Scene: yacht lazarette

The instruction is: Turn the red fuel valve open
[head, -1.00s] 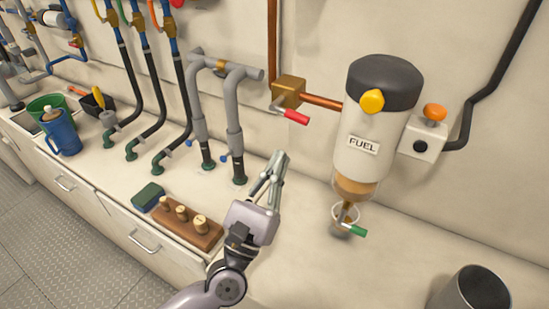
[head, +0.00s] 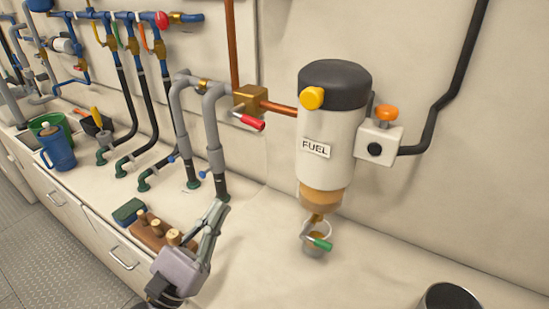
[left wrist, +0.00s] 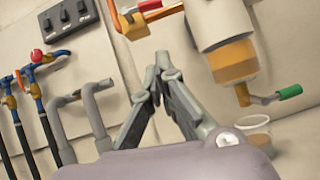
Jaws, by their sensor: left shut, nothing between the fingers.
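The red fuel valve is a red lever (head: 249,123) on a brass valve body (head: 252,98), where copper pipes meet on the wall left of the fuel filter (head: 333,130). The lever slants down to the right. My left gripper (head: 219,207) is shut and empty, below and left of the lever, its tips in front of the grey pipe's foot. My right gripper is in neither view.
A green drain tap (head: 322,243) sits above a small cup under the filter. Grey pipes (head: 213,130) rise left of the valve. A wooden block with pegs (head: 150,232) lies near my gripper. A metal can (head: 449,296) stands front right. Bare counter lies between.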

